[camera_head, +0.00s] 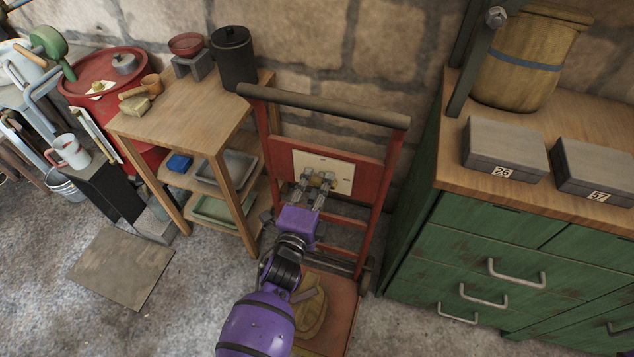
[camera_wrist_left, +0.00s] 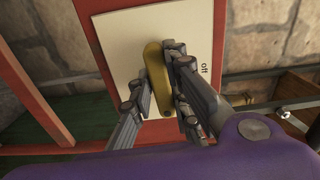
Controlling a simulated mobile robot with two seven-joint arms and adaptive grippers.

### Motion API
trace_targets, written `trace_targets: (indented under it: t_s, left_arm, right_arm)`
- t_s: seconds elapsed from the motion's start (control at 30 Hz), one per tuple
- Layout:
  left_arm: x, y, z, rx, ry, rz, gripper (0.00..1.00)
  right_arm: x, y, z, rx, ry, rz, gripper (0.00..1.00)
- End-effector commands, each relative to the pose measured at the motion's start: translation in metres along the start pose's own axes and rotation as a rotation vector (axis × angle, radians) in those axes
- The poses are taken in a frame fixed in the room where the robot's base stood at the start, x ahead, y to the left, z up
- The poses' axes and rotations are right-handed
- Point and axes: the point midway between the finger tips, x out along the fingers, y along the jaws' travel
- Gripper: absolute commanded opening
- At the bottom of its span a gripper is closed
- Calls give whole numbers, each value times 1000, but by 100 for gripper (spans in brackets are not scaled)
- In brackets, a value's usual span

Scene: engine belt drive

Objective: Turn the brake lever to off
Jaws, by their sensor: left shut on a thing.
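The brake lever (camera_wrist_left: 155,72) is a yellow bar on a cream plate (camera_wrist_left: 120,40) in the left wrist view. The word "off" is printed on the plate to the right of the lever. In the head view the plate (camera_head: 304,161) is fixed to a red hand truck, and the lever (camera_head: 334,184) is partly hidden by the gripper. My left gripper (camera_head: 318,182) is shut on the lever, with its fingers on either side of it, as the left wrist view (camera_wrist_left: 160,85) also shows. My right gripper is not in view.
The red hand truck (camera_head: 374,180) with a dark handle stands between a wooden shelf table (camera_head: 190,105) on the left and a green drawer cabinet (camera_head: 460,240) on the right. A stone wall is close behind. A tan sack (camera_head: 312,308) lies at the truck's base.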

Motion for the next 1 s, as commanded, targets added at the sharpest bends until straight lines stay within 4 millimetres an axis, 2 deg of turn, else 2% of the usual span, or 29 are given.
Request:
trace_targets:
  t_s: [0.27,1.0]
  left_arm:
    - [0,-1,0,-197,1,-3,0]
    - [1,1,-1,-900,1,-3,0]
  right_arm:
    - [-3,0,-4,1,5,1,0]
    - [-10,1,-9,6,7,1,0]
